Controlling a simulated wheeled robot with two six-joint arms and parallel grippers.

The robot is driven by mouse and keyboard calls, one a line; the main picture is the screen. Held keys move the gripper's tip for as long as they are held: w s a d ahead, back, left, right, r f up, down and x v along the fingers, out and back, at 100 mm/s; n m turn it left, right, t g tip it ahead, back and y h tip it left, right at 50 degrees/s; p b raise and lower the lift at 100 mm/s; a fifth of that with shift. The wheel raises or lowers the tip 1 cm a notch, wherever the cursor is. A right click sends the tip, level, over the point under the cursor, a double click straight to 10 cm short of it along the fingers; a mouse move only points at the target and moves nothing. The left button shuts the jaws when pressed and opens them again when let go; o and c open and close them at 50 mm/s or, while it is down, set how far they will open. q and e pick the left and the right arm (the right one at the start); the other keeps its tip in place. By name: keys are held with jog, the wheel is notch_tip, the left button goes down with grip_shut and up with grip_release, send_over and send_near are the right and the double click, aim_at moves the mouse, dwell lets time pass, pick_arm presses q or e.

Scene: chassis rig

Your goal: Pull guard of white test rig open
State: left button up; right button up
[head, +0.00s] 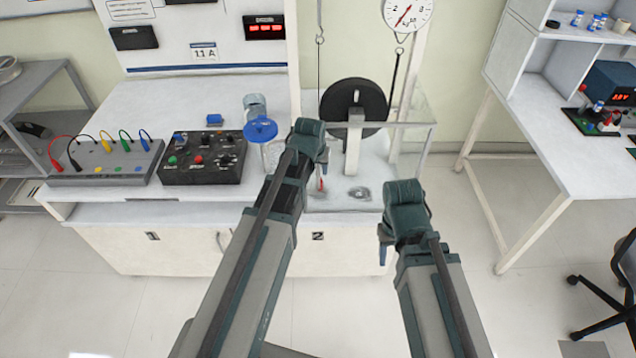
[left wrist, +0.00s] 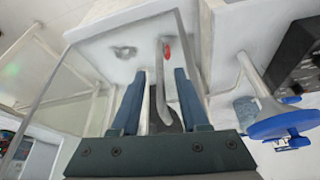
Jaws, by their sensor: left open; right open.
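The white test rig stands on the bench right of centre in the head view, with a black wheel (head: 353,100) on a white post. Its clear guard (head: 408,150) has a pale frame and stands around the wheel's front and right; it looks shut. My left gripper (head: 321,165) is at the guard's front left, its fingers mostly hidden by its wrist. In the left wrist view, the open left gripper (left wrist: 160,73) has a grey curved bar (left wrist: 161,95), perhaps the guard's handle, between its fingers; contact is unclear. My right gripper (head: 384,248) is open and empty, in front of the bench.
A blue-topped stand (head: 261,129) is close to the left gripper's left side. A black control box (head: 203,158) and a grey box with coloured leads (head: 105,163) are further left. A white table (head: 570,150) stands at right. Floor between bench and table is clear.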

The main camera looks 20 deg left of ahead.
aim_at(318, 173)
pick_arm(q)
jog(key=b+x, duration=0.3)
jog(key=x, duration=0.2)
jog(key=shift+f+b, duration=0.1)
jog(key=shift+b, duration=0.25)
grip_shut()
dwell(1.1)
